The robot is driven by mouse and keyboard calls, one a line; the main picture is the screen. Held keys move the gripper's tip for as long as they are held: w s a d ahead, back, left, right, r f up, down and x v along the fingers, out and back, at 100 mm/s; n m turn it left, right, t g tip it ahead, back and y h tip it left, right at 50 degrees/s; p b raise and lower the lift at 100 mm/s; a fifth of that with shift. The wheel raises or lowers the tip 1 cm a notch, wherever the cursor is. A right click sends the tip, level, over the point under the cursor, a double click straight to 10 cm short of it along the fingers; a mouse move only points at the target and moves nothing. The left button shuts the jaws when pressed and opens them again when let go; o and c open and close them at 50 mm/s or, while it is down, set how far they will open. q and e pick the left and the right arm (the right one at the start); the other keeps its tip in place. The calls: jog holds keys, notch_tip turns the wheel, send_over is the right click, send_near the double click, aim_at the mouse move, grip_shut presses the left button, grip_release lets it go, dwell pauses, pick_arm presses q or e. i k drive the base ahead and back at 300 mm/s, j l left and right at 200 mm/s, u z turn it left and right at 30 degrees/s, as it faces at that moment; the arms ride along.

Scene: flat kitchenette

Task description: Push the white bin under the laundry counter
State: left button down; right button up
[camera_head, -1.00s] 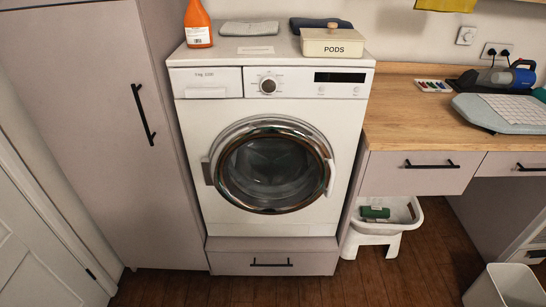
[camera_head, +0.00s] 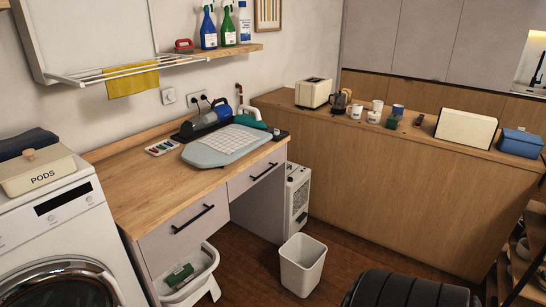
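The white bin (camera_head: 303,265) stands upright on the wooden floor, in front of the open space beside the counter's drawers. It looks empty. The laundry counter (camera_head: 143,192) has a wooden top and two drawers with black handles. The open space under its right part is partly hidden by the drawer side. Neither of my grippers is in view.
A white heater-like unit (camera_head: 297,196) stands on the floor behind the bin. A white stool with a basket (camera_head: 200,275) is under the left drawer. A black rounded object (camera_head: 410,290) is at the bottom edge, right of the bin. A wooden cabinet (camera_head: 400,195) closes off the back.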

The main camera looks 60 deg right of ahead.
aim_at(302, 257)
jog(key=z, duration=2)
jog(key=i, duration=0.15)
